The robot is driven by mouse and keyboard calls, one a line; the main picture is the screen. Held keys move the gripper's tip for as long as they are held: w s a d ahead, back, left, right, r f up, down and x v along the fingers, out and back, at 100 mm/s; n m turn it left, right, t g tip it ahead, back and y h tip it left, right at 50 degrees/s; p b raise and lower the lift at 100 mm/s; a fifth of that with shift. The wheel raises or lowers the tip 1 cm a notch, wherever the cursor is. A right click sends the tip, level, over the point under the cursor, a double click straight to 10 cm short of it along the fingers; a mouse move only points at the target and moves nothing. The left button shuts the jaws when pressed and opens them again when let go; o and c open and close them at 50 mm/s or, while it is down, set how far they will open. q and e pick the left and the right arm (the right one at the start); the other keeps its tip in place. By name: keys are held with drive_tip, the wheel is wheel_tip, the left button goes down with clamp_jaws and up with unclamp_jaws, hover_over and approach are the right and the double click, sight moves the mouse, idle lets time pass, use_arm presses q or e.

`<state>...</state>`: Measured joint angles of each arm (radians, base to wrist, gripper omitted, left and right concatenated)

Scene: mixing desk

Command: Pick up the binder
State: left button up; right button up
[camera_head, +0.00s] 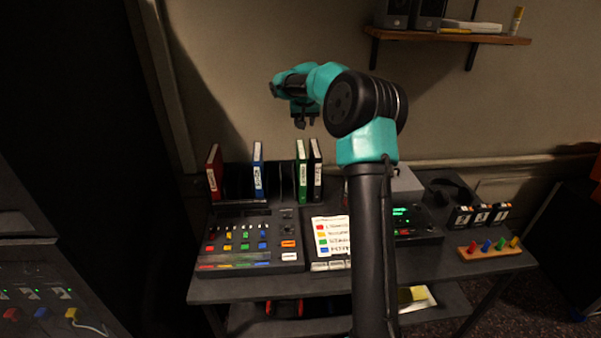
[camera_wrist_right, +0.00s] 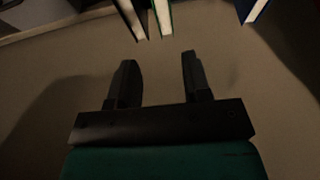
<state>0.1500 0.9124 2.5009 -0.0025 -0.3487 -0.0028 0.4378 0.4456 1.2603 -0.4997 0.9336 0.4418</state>
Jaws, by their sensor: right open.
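Several binders stand upright in a dark rack at the back of the desk. They are a red binder (camera_head: 214,173), a blue binder (camera_head: 258,170), a green binder (camera_head: 302,172) and a black binder (camera_head: 316,171). My right gripper (camera_head: 304,124) is in the air above the green and black binders, apart from them. In the right wrist view its fingers (camera_wrist_right: 158,60) are open with nothing between them. The black binder (camera_wrist_right: 130,19), green binder (camera_wrist_right: 163,17) and blue binder (camera_wrist_right: 250,10) show beyond the fingertips. My left gripper is out of view.
A mixing console (camera_head: 249,240) and a colour-coded sheet (camera_head: 331,236) lie in front of the rack. My right arm hides part of the desk. A wooden peg block (camera_head: 490,252) sits at right. A wall shelf (camera_head: 446,36) is at upper right.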

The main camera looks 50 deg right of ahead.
approach(301, 148)
drive_tip(key=x, duration=0.5)
drive_tip(key=shift+d+f, duration=0.15)
drive_tip(key=shift+f, duration=0.05)
drive_tip(key=shift+x, duration=2.6)
drive_tip(key=shift+f, duration=0.25)
clamp_jaws()
